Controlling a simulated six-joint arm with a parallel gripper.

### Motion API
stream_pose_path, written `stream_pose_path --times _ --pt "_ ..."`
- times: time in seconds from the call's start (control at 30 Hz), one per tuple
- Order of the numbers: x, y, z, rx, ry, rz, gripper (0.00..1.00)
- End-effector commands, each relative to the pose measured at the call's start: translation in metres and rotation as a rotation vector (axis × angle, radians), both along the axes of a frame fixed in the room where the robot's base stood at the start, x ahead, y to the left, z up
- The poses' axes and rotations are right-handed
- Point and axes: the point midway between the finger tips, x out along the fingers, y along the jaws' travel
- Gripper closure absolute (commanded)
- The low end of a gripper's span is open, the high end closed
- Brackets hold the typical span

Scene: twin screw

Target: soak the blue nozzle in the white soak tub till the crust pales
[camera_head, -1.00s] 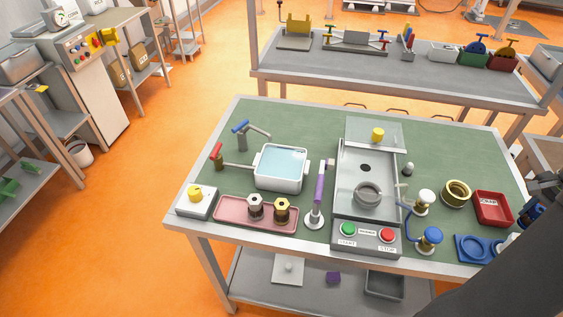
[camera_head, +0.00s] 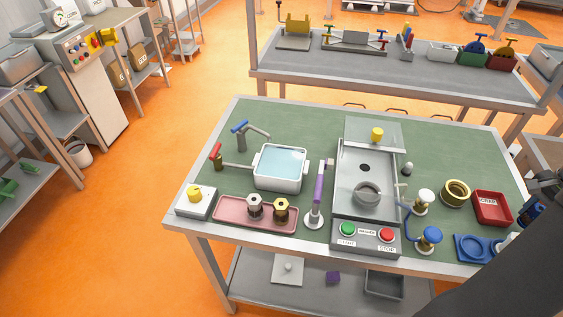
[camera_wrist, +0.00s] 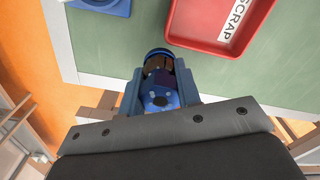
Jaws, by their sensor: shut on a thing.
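My gripper (camera_wrist: 158,66) is shut on the blue nozzle (camera_wrist: 157,98), which shows a dark brown crust between the jaws in the wrist view. The jaws hide part of the nozzle. In the head view my gripper is at the far right edge, partly cut off, beside the red scrap tray. The white soak tub (camera_head: 280,184) stands left of the middle of the green-topped table, filled with pale blue liquid (camera_head: 282,162). The tub is well away from my gripper, across the table.
The red scrap tray (camera_head: 492,208) and a blue holder (camera_head: 474,248) are near my gripper. A brass ring (camera_head: 455,193), a grey washer unit (camera_head: 351,155), a purple-handled upright (camera_head: 317,190) and a pink tray (camera_head: 230,215) with two nozzles stand between. Taps (camera_head: 241,137) stand by the tub.

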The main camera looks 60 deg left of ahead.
Motion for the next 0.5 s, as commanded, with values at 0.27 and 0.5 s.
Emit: stream_pose_path --times 0.27,0.5 --pt "0.001 0.0 0.017 0.0 -0.002 0.0 0.97" --pt "0.001 0.0 0.032 0.0 -0.003 0.0 0.97"
